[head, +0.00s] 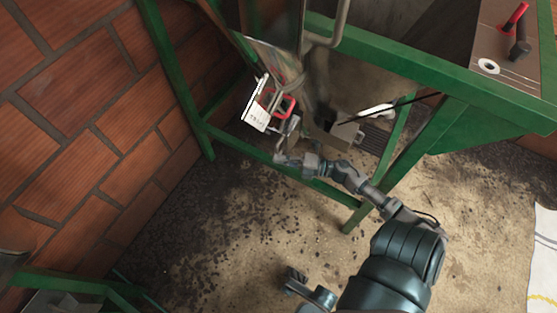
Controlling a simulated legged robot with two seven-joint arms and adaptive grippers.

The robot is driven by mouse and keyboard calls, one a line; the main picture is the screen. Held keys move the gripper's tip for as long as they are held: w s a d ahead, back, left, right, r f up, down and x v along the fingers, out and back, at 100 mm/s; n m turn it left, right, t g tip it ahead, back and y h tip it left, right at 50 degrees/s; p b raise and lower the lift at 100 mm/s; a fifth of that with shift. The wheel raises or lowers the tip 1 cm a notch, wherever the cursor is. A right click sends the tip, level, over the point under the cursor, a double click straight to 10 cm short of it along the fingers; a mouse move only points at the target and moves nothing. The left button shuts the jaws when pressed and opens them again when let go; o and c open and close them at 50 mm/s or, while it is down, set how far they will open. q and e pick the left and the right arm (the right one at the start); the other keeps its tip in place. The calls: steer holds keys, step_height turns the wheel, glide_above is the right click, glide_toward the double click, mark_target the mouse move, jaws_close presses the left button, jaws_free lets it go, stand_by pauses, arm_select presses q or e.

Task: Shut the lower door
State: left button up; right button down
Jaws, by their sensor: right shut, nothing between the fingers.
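My right gripper (286,159) reaches in from the lower right, low beside the green frame's lower bar. It is shut with nothing between its fingers. Just above it is the lower part of the metal machine, with a small grey metal box-like part (345,134). A shiny metal panel (275,62) stands tilted above, on the left of the machine. I cannot tell for sure which metal part is the lower door, or whether the gripper touches it.
A green frame (178,85) surrounds the machine, with legs and a low bar near my arm. A brick wall (75,80) stands left. The dirty floor (225,230) in front has free room.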

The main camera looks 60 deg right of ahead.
steer(key=shift+d, duration=0.35)
steer(key=shift+d, duration=0.1)
stand_by(0.3)
